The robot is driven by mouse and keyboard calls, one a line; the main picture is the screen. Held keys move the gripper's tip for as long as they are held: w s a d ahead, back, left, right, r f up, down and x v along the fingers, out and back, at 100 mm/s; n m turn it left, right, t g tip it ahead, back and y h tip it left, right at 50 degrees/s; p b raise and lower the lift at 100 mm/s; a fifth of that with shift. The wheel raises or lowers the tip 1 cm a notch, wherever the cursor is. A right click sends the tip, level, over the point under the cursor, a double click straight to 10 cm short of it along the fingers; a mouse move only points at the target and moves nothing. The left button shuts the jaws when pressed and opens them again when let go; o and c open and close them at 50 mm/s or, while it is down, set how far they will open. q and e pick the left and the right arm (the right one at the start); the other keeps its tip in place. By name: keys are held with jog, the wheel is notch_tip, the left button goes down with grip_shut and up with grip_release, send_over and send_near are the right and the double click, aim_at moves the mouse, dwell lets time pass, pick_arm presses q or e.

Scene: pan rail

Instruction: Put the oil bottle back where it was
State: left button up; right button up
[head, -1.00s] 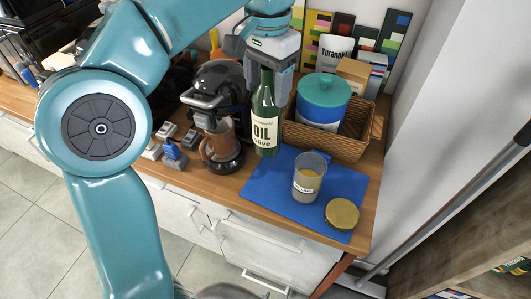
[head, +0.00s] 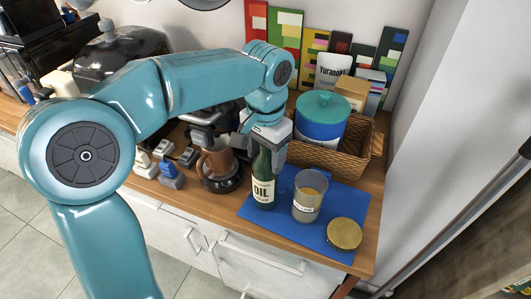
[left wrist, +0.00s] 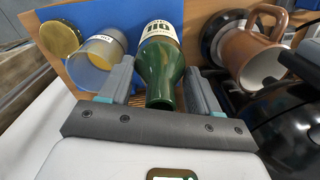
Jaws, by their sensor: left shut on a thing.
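The green oil bottle (head: 263,190) with a cream OIL label is upright over the left part of the blue mat (head: 318,232), left of a glass jar (head: 309,196). I cannot tell whether its base touches the mat. My left gripper (head: 264,147) comes down from above and is shut on the bottle's neck and shoulder. In the left wrist view the bottle (left wrist: 160,65) lies between the two grey fingers (left wrist: 161,85). My right gripper is not in view.
A coffee machine with a brown mug (head: 216,162) stands left of the bottle. Behind the mat is a wicker basket (head: 335,160) with a blue, teal-lidded pot (head: 320,122). A round gold lid (head: 344,233) lies on the mat's right. Wood counter shows between mug and mat.

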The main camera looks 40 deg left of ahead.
pick_arm(q)
jog(key=shift+d+f, duration=0.1)
jog(key=shift+f, duration=0.05)
jog(key=o, duration=1.5)
jog(key=shift+r, duration=0.5)
notch_tip(320, 180, up, 11)
jog(key=shift+p, duration=0.85)
jog(key=shift+r, duration=0.2)
